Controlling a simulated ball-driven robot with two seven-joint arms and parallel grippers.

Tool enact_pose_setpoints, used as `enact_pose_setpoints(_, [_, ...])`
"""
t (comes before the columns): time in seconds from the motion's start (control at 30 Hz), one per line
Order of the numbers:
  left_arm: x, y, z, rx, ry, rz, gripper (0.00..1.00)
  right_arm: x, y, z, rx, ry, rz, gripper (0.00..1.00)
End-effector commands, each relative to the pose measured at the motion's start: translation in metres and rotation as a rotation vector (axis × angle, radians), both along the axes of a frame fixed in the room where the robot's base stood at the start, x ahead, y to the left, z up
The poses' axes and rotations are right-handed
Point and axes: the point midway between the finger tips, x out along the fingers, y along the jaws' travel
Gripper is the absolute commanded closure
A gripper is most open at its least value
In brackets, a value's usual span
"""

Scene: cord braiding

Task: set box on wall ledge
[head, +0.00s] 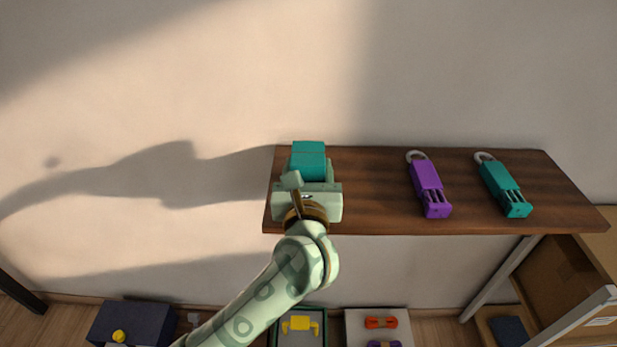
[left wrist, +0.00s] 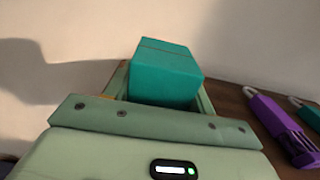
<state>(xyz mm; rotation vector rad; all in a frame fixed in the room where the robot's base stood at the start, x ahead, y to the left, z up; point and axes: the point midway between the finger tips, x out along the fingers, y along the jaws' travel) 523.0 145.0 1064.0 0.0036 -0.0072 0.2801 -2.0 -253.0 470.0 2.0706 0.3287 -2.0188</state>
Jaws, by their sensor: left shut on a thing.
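The teal box (head: 308,160) is at the left end of the brown wooden wall ledge (head: 370,190). It also shows in the left wrist view (left wrist: 165,72), between the fingers. My left gripper (head: 309,178) is shut on the box, with its body over the ledge's left part. The gripper hides the box's lower part, so I cannot tell whether the box touches the ledge. My right gripper is in neither view.
A purple holder (head: 427,185) and a teal holder (head: 503,185), each with a grey ring, lie on the ledge to the right. The ledge between box and purple holder is clear. Below are a dark box (head: 130,322), trays and a shelf unit (head: 570,270).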

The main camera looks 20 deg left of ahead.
Motion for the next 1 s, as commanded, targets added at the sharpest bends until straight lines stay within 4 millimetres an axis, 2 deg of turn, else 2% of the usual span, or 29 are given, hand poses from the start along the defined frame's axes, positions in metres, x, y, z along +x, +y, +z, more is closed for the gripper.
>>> enact_pose_setpoints(0.07, [0.000,0.000,-0.009,-0.001,-0.001,-0.001,0.79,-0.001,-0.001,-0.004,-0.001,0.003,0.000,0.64])
enact_pose_setpoints(0.43, [0.000,0.000,-0.012,0.000,-0.002,0.000,0.79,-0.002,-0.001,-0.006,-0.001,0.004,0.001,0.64])
enact_pose_setpoints(0.47, [0.000,0.000,-0.012,-0.001,-0.001,0.000,0.43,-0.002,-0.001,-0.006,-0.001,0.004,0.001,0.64])
enact_pose_setpoints(0.53, [0.000,0.000,-0.011,-0.001,-0.001,0.000,0.24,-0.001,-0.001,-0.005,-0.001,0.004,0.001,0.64])
enact_pose_setpoints(0.87, [0.000,0.000,-0.007,-0.001,-0.002,0.000,0.24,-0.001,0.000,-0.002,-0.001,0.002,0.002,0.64])
enact_pose_setpoints(1.0, [-0.018,-0.005,-0.008,-0.002,0.000,-0.002,0.24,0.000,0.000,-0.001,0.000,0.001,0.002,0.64])
